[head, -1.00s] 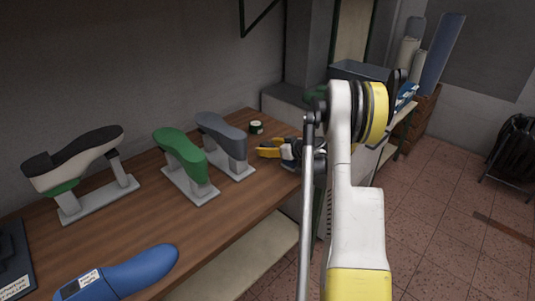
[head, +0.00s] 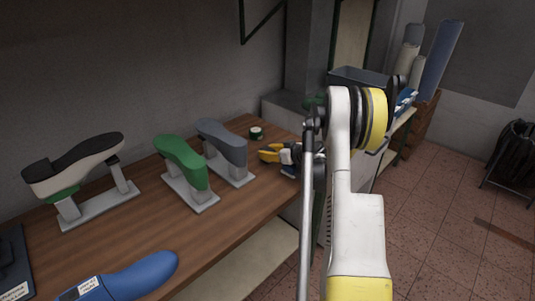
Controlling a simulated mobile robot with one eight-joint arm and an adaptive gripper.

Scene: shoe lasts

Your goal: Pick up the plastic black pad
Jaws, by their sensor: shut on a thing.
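My gripper (head: 269,153), with yellow fingers, is at the right end of the wooden bench, low over its top. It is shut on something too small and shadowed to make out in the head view. A black pad-like sole (head: 85,155) lies on top of the white shoe last at the left, far from my gripper. A dark flat object (head: 14,252) with a white label is cut off at the left edge. I cannot tell which of these, if any, is the plastic black pad.
On the wooden bench (head: 115,225) stand a green last (head: 182,160) and a grey last (head: 222,141) on stands. A small dark round roll (head: 256,133) is just behind my gripper. A blue last (head: 135,275) lies in front. Bare bench lies between them.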

